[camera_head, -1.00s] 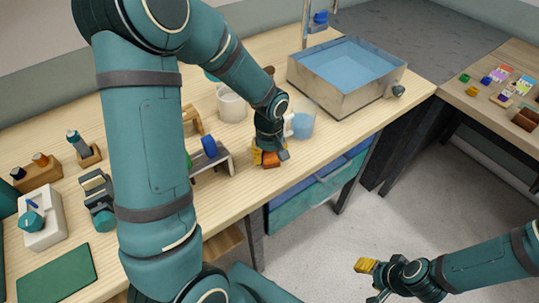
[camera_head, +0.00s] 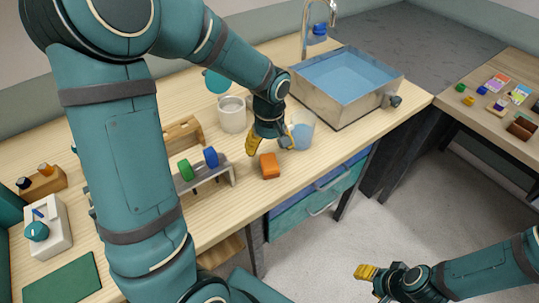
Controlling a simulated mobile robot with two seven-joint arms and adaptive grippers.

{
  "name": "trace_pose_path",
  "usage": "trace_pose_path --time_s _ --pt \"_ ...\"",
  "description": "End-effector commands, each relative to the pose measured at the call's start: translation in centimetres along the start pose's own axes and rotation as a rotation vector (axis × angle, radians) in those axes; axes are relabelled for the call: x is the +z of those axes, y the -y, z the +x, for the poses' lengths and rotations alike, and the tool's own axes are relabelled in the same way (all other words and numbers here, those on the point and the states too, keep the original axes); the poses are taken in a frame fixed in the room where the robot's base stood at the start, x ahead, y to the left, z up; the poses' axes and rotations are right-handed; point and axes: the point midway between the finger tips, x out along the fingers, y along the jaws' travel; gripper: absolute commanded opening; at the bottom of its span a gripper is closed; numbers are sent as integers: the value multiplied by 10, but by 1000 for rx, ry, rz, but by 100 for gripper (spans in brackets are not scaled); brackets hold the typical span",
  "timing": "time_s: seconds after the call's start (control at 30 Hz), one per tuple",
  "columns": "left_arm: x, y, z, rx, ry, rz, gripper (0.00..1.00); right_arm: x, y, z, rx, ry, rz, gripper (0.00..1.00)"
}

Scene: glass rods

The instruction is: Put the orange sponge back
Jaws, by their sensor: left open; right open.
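The orange sponge (camera_head: 269,166) lies on the wooden table near its front edge, right of a small grey rack. My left gripper (camera_head: 268,145) is open and empty, just behind and above the sponge, apart from it. Its yellow fingertip points down to the left, and the rest of its fingers are partly hidden. My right gripper (camera_head: 370,282) is open and empty over the floor at the lower right, away from the table.
A grey rack (camera_head: 216,174) with green and blue pieces stands left of the sponge. A clear beaker with blue liquid (camera_head: 302,134) stands close right of my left gripper. A white cup (camera_head: 231,114) and a water-filled sink (camera_head: 341,110) are farther back.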

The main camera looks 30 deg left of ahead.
Motion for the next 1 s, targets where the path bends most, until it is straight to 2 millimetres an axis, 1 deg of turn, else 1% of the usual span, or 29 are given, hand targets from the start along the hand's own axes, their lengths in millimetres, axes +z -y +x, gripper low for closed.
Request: trace_pose_path --time_s 0.03,0.1,0.2,0.3,1.0 --pt "0 0 -12 2 -1 0 76 0 1 -4 0 1 0 47" --pt "0 0 -21 1 -1 -1 76 0 2 -6 0 2 0 47" --pt "0 0 -31 0 -1 -1 76 1 3 -8 0 4 1 47" --pt "0 0 -36 0 0 -1 76 1 3 -8 0 5 1 47" --pt "0 0 -37 -1 1 -1 76 1 3 -8 0 5 0 47"
